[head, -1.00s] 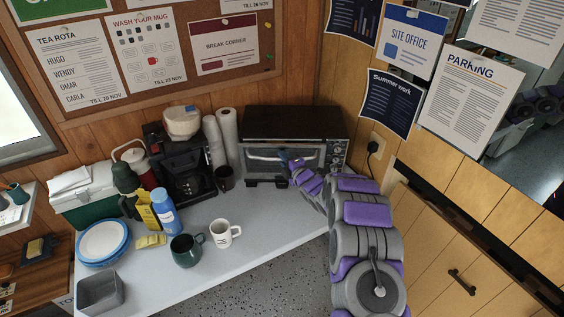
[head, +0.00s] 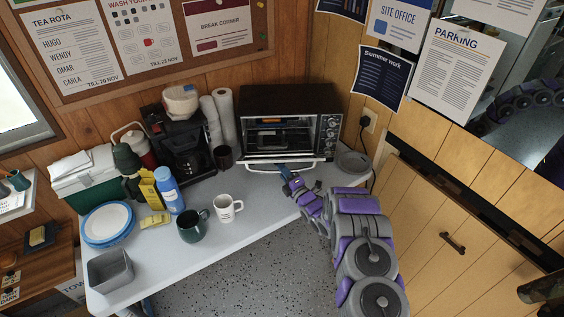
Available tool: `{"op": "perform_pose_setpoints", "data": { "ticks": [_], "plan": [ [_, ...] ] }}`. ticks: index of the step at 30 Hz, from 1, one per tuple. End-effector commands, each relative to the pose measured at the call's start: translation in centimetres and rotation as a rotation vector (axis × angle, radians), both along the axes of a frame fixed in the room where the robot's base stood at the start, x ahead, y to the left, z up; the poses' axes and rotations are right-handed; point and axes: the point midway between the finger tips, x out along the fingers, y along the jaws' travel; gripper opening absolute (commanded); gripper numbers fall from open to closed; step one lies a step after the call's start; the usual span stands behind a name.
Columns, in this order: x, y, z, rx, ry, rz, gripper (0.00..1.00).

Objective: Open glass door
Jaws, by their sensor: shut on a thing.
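The toaster oven (head: 331,101) stands at the back right of the counter. Its glass door (head: 262,157) is swung down toward the counter, and the lit inside with a rack shows above it. The pale bar handle (head: 315,161) is now low at the front of the door. My gripper (head: 285,170) is at the middle of this handle and shut on it. The fingers are small in view and the arm reaches in from the lower right, hiding part of the counter's front edge.
A white mug (head: 226,208) and dark green mug (head: 192,227) stand nearer the front. Counter between mugs and oven is clear.

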Motion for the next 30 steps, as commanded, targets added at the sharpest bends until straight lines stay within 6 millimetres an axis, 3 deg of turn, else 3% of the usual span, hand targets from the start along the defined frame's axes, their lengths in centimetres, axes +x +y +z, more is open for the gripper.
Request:
{"op": "perform_pose_setpoints", "data": {
  "ticks": [12, 30],
  "plan": [
    [-1.3, -0.4, -4.1, 0.000, -0.001, -0.008, 0.00],
    [-1.4, -0.4, -5.2, 0.001, -0.001, -0.006, 0.00]
  ]
}}
